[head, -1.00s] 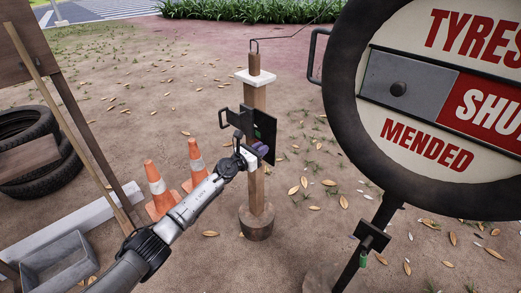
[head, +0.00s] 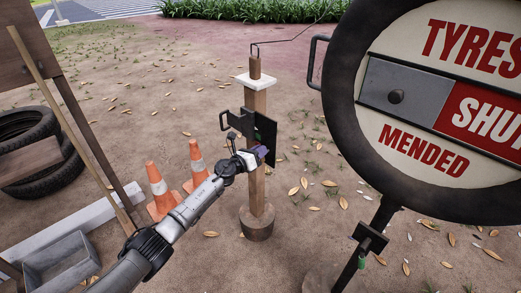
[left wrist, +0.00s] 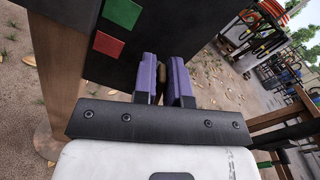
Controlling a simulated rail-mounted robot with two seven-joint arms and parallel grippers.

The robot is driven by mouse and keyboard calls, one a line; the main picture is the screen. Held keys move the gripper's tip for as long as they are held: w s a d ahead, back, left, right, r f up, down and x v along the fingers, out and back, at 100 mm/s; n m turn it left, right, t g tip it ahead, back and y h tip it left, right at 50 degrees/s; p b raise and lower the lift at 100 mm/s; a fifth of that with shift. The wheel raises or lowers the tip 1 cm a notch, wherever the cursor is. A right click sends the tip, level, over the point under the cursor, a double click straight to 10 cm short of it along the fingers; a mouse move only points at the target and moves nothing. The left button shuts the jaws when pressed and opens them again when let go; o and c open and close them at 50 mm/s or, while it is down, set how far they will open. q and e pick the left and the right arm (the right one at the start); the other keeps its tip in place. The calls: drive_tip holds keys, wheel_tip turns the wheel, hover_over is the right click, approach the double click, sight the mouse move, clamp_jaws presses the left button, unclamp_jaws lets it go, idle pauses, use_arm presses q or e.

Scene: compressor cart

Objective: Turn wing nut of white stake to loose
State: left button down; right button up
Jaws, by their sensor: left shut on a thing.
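The white stake (head: 257,101) is an upright wooden post with a white cap near its top and a round wooden foot, in the middle of the head view. A black plate (head: 265,128) is fixed to it. My left gripper (head: 261,153) is at the plate's lower part. In the left wrist view its purple fingers (left wrist: 164,77) are shut on a small brownish piece, apparently the wing nut (left wrist: 163,75), mostly hidden between them. Green (left wrist: 122,13) and red (left wrist: 108,44) squares show on the plate. The nut's angle cannot be told. My right gripper is out of view.
A round tyre sign (head: 420,165) on a dark stand fills the right. Two orange cones (head: 157,185) stand left of the stake, near my left arm. Tyres (head: 35,150) and a grey trough (head: 62,265) are further left. Open dirt lies behind the stake.

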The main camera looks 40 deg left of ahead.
use_arm(q)
drive_tip(key=n, duration=0.1)
drive_tip(key=n+p, duration=0.1)
drive_tip(key=n, duration=0.1)
drive_tip(key=shift+a+f+n, duration=0.1)
drive_tip(key=shift+a+n, duration=0.15)
drive_tip(key=shift+n, duration=0.15)
drive_tip(key=shift+w+a+f+n+p, duration=0.1)
drive_tip(key=shift+f+n+p, duration=0.35)
drive_tip(key=shift+n, duration=1.1)
drive_tip(key=shift+s+a+n+p, duration=0.1)
drive_tip(key=shift+n+p, duration=0.7)
drive_tip(key=shift+n, duration=0.8)
drive_tip(key=shift+w+a+f+n+p, duration=0.1)
drive_tip(key=shift+f+n+p, duration=0.35)
drive_tip(key=shift+n, duration=1.1)
drive_tip(key=shift+r+n, duration=0.15)
drive_tip(key=shift+n, duration=0.15)
drive_tip(key=c, duration=1.3)
unclamp_jaws()
drive_tip(key=shift+o, duration=0.2)
drive_tip(key=shift+p, duration=0.3)
